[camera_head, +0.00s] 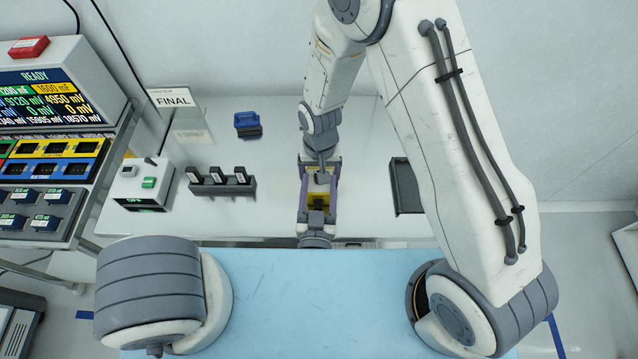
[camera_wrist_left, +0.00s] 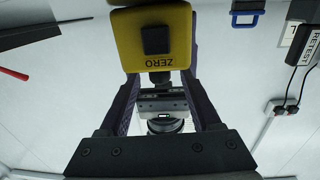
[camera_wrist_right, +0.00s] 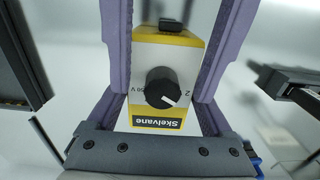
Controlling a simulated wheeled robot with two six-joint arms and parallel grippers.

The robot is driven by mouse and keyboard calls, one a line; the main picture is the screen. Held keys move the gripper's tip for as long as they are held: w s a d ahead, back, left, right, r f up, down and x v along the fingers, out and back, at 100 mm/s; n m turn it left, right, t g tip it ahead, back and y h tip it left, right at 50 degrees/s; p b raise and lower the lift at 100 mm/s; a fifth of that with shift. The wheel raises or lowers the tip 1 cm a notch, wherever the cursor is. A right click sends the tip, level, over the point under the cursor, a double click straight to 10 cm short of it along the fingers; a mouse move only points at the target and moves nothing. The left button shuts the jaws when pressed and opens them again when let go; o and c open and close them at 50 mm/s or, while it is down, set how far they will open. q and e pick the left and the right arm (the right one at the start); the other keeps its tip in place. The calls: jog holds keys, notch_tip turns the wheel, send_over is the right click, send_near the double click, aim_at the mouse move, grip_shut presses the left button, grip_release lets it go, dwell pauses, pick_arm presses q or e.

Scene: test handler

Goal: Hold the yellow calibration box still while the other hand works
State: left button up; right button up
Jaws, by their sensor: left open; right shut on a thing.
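The yellow calibration box (camera_head: 320,198) is at the middle of the white table in the head view, partly hidden by both grippers. My right gripper (camera_head: 320,178) comes from the far side and is shut on it. In the right wrist view the box (camera_wrist_right: 165,55) shows a white and yellow face with a black knob, between the purple fingers (camera_wrist_right: 165,40). My left gripper (camera_head: 317,216) is on the near side, open. In the left wrist view its fingers (camera_wrist_left: 158,72) flank the box's yellow ZERO face (camera_wrist_left: 125,42) with a black button. Finger contact there cannot be told.
A rack of several black modules (camera_head: 221,185) and a white green-button box (camera_head: 143,184) stand left. A blue-handled part (camera_head: 247,124) lies behind. A dark tray (camera_head: 405,187) is close right. A test instrument (camera_head: 48,95) fills the far left. A blue surface (camera_head: 320,290) lies in front.

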pick_arm(q)
grip_shut()
jog(key=shift+w+a+m+h, duration=0.1)
jog(key=shift+a+m+h, duration=0.1)
jog(key=shift+m+h, duration=0.6)
jog(key=shift+h, duration=0.4)
grip_release()
